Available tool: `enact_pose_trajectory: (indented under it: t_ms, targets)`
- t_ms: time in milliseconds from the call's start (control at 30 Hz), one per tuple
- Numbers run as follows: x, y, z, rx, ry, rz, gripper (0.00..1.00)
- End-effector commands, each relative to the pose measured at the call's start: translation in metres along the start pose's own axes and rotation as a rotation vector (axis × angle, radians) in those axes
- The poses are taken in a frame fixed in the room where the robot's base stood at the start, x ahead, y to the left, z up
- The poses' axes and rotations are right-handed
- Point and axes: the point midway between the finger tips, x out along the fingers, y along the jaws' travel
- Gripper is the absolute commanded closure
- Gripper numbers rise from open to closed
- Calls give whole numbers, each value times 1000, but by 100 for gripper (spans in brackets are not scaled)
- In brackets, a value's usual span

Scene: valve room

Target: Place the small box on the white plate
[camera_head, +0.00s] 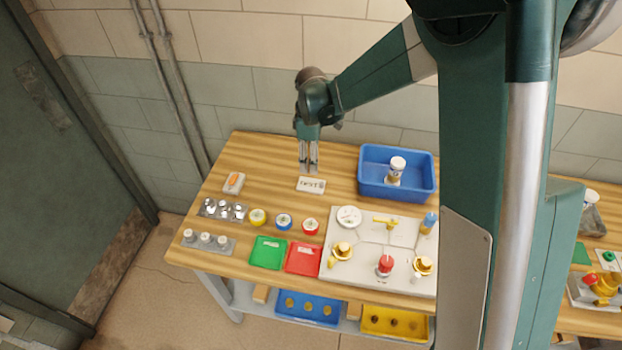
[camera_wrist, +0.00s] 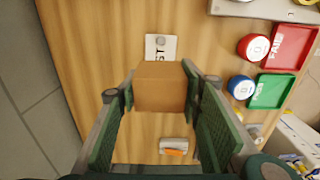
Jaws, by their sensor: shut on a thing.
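My gripper (camera_head: 308,170) is above the back middle of the wooden table, pointing down. In the wrist view its green-padded fingers (camera_wrist: 162,95) are shut on the small box (camera_wrist: 160,88), a plain brown cardboard block. In the head view I cannot make out the box against the wood. The white plate (camera_head: 311,184), with dark lettering, lies flat on the table just below the fingertips. In the wrist view the plate (camera_wrist: 161,47) shows beyond the box, which may hide part of it. I cannot tell whether the box touches anything below.
A blue bin (camera_head: 373,189) holding a white jar stands to the right. A white holder with an orange item (camera_head: 234,182) lies to the left. In front are round coloured pots, a green tray (camera_head: 268,253), a red tray (camera_head: 304,259) and a valve board (camera_head: 375,268).

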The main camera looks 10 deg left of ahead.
Motion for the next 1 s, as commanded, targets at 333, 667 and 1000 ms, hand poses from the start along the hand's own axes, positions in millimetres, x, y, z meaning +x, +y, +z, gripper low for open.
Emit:
enact_pose_trajectory:
  t_ms: [333,667,1000]
  targets:
    - [43,0,0,0,0,0,76]
    - [50,0,0,0,0,0,76]
    - [64,0,0,0,0,0,76]
